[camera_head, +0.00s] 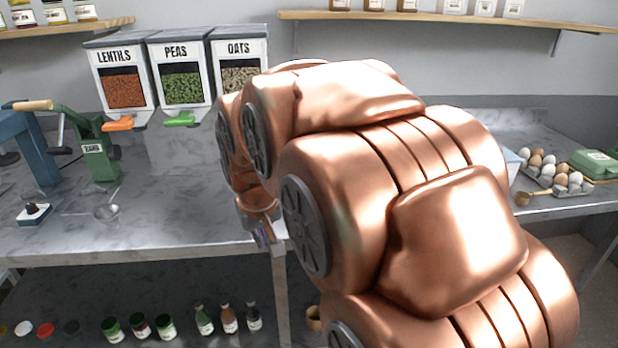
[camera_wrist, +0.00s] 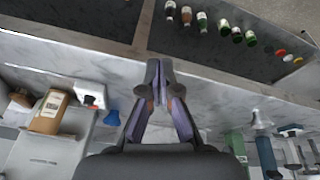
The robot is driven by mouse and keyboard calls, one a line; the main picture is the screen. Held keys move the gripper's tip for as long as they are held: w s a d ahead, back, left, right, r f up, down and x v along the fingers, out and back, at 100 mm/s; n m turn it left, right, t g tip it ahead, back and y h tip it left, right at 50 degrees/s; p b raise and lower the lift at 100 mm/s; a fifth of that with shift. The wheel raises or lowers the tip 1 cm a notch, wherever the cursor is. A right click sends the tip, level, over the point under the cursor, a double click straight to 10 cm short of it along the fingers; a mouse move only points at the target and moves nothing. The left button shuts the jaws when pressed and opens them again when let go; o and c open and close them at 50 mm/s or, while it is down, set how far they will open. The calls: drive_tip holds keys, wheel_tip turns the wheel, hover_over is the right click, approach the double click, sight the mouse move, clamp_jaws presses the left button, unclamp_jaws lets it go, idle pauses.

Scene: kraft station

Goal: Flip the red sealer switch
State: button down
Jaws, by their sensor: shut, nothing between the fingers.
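My gripper (camera_wrist: 158,72) is shut and empty in the wrist view, its fingertips together over the front edge of the grey marble counter (camera_wrist: 100,68). In the head view its tip (camera_head: 263,234) shows just past my copper arm, near the counter's front edge. In the wrist view a white box (camera_wrist: 91,95) with a small dark reddish patch stands at the left, apart from my fingers. I cannot tell whether this patch is the red sealer switch. No clear red switch shows in the head view, where my arm hides much of the counter.
A kraft bag (camera_wrist: 49,111) and a blue knob-like piece (camera_wrist: 112,118) are near the white box. Bins of lentils (camera_head: 124,90), peas (camera_head: 183,88) and oats stand at the back. A green press (camera_head: 98,155) stands left. Eggs (camera_head: 560,180) are right. Bottles (camera_head: 228,318) stand on the lower shelf.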

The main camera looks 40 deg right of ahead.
drive_tip(key=w+d+r+m+t+h+b, duration=0.1)
drive_tip(key=w+d, duration=0.5)
drive_tip(key=d, duration=0.6)
drive_tip(key=w+d+r+m+t+h+b, duration=0.2)
drive_tip(key=w+d, duration=0.5)
drive_tip(key=d, duration=0.6)
wheel_tip(320, 180, up, 2)
drive_tip(key=shift+d+r+t+h, duration=0.2)
drive_tip(key=shift+t+h, duration=0.1)
drive_tip(key=shift+h, duration=0.5)
drive_tip(key=p+x, duration=0.2)
drive_tip(key=x, duration=0.7)
drive_tip(key=shift+w+d+f, duration=0.2)
drive_tip(key=shift+d, duration=0.05)
wheel_tip(320, 180, down, 2)
drive_tip(key=shift+s+d+f+p, duration=0.1)
drive_tip(key=shift+d+f+p, duration=0.05)
drive_tip(key=shift+p, duration=0.25)
drive_tip(key=shift+d+f, duration=0.15)
drive_tip(key=shift+f, duration=0.8)
